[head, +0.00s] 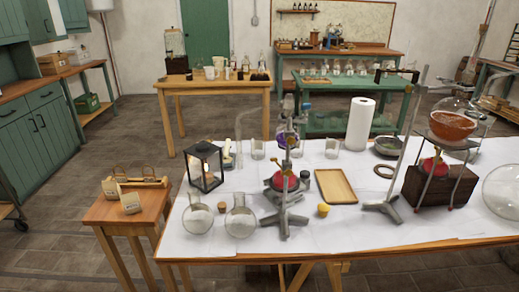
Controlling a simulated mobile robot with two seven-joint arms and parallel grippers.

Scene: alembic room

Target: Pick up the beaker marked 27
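Small clear glass beakers stand along the far side of the white-covered table: one (257,150) right of the black lantern, one (332,148) left of the paper roll. Another small glass vessel is near the lantern (205,168), partly hidden by what stands around it. I cannot read the number 27 on any of them. More glassware stands on the benches at the back, too small to read. Neither of my grippers is in the head view.
Two round flasks (197,219) (241,222) stand at the near left edge. A metal stand (285,215), a wooden tray (337,187), a paper roll (360,124) and a flask of orange liquid (453,126) crowd the table. A small side table (125,215) holds pale cards.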

